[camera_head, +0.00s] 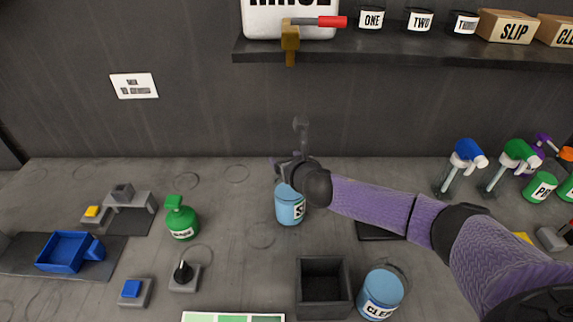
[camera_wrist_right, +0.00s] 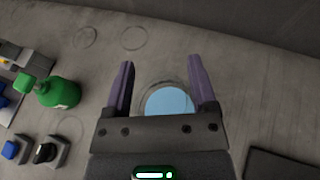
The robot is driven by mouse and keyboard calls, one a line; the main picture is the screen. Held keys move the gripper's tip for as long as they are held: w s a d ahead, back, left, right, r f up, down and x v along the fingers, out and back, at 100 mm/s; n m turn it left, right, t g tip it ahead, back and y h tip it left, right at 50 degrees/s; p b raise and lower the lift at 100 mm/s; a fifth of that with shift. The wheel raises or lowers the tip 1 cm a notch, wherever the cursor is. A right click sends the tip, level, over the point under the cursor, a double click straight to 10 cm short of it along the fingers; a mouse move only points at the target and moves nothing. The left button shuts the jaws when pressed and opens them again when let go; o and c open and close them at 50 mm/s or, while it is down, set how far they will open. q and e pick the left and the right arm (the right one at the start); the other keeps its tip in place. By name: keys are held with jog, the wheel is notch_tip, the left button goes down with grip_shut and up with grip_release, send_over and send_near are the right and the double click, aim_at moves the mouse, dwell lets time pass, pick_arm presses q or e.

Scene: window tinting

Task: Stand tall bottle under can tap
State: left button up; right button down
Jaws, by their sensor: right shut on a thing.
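The white can (camera_head: 290,20) stands on the shelf, its top cut off by the frame. Its brass tap (camera_head: 290,38) has a red handle and points down over the shelf edge. My right gripper (camera_head: 287,180) is low in front of the back wall, below the tap. It is shut on a light blue container (camera_head: 290,207) with a white label starting with S. In the right wrist view the blue round top (camera_wrist_right: 168,102) shows between the fingers (camera_wrist_right: 165,85). I cannot tell whether the container touches the table. My left gripper is not in view.
A blue-headed spray bottle (camera_head: 463,165) and a green-headed one (camera_head: 510,165) stand at the right. A green bottle (camera_head: 181,218) stands to the left. A black open box (camera_head: 323,288) and another blue container (camera_head: 380,293) are in front. The table at the back left is clear.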

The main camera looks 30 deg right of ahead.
jog(key=shift+f, duration=0.45)
grip_release()
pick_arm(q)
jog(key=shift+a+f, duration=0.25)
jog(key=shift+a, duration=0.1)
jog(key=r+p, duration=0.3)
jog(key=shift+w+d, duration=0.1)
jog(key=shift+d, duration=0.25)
pick_arm(e)
jog(key=v, duration=1.2)
